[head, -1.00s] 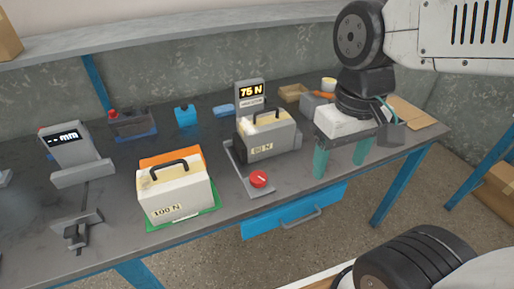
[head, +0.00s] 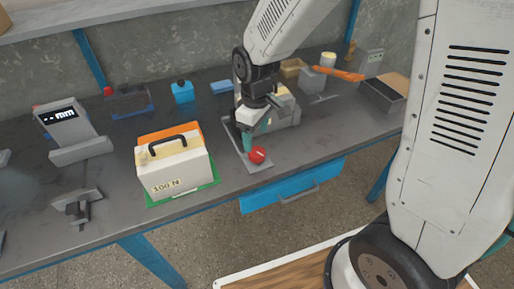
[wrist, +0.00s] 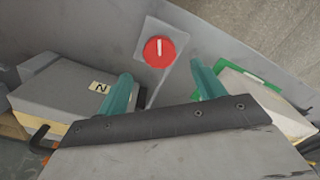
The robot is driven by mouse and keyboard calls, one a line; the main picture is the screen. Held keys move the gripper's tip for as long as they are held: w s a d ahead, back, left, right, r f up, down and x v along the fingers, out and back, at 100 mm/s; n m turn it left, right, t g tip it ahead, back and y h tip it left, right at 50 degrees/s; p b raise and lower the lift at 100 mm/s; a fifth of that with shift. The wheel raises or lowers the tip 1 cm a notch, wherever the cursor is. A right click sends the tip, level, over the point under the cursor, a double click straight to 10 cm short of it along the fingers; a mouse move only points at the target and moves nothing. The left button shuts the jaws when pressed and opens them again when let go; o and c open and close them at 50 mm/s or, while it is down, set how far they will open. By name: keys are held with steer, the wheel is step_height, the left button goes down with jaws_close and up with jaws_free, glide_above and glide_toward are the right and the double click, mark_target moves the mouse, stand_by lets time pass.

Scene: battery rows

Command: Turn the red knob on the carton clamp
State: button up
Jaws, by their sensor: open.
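The red knob (head: 257,155) sits at the front end of the grey carton clamp (head: 262,166) on the workbench. The knob shows a white mark, and in the wrist view the knob (wrist: 159,51) lies just beyond and between my fingertips. My gripper (head: 250,140) is above and just behind the knob, with its teal fingers pointing down. In the wrist view my gripper (wrist: 163,82) is open, its fingers apart and nothing between them. The grey carton (head: 285,115) with a handle stands in the clamp and is partly hidden by my arm. The 75 N display is hidden behind my arm.
A cream carton (head: 175,172) marked 100 N stands on a green mat left of the clamp. A display stand (head: 70,130) is at the far left. A blue drawer (head: 290,191) hangs under the bench edge. Bare bench lies right of the knob.

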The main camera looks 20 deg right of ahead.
mark_target(256, 152)
step_height(256, 152, down, 6)
steer(key=shift+f, duration=0.1)
steer(key=c, duration=1)
